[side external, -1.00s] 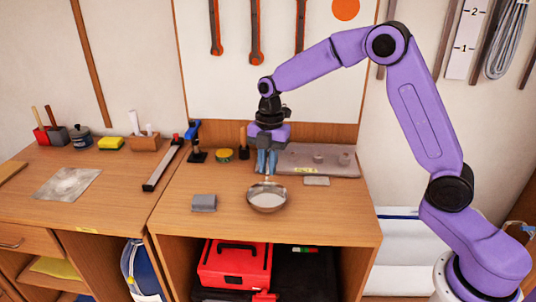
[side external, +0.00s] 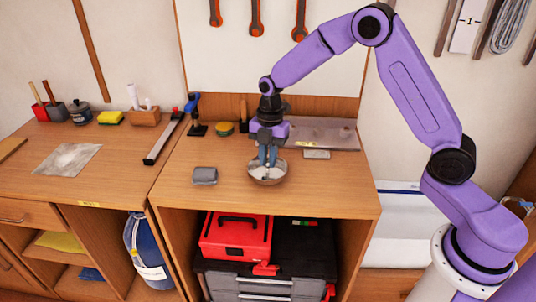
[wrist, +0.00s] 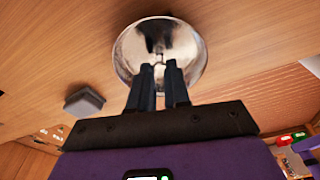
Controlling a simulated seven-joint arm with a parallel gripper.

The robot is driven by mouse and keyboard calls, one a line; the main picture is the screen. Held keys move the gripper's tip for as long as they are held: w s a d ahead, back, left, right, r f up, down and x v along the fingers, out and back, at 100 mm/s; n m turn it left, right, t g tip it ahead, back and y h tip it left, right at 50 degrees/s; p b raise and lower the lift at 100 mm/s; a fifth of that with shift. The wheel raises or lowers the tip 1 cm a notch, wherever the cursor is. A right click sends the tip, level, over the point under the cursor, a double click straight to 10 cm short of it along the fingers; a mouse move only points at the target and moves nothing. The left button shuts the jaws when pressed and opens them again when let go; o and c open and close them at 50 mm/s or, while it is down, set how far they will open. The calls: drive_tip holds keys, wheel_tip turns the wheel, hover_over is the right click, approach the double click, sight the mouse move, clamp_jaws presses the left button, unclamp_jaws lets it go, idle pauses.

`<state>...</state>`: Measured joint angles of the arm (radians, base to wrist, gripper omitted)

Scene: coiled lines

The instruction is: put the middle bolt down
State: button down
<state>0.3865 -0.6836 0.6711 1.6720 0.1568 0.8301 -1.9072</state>
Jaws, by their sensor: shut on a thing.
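A round metal bowl (side external: 270,183) stands near the front of the wooden bench top, and it also shows in the wrist view (wrist: 127,60). My gripper (side external: 267,164) points down into the bowl from above. In the wrist view its two dark fingers (wrist: 159,75) are close together over the bowl's inside. They are shut on a small metal piece, the bolt (wrist: 158,73), which is mostly hidden between the fingertips. I cannot tell whether the bolt touches the bowl's bottom.
A grey slab (side external: 330,134) lies at the back right, with a small flat grey plate (side external: 316,155) in front. A grey block (side external: 205,176) sits left of the bowl. The bench's front right is clear.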

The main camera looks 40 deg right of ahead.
drive_tip(key=c, duration=1)
unclamp_jaws()
wheel_tip(320, 180, up, 7)
drive_tip(key=shift+f, duration=0.2)
drive_tip(key=shift+r, duration=0.25)
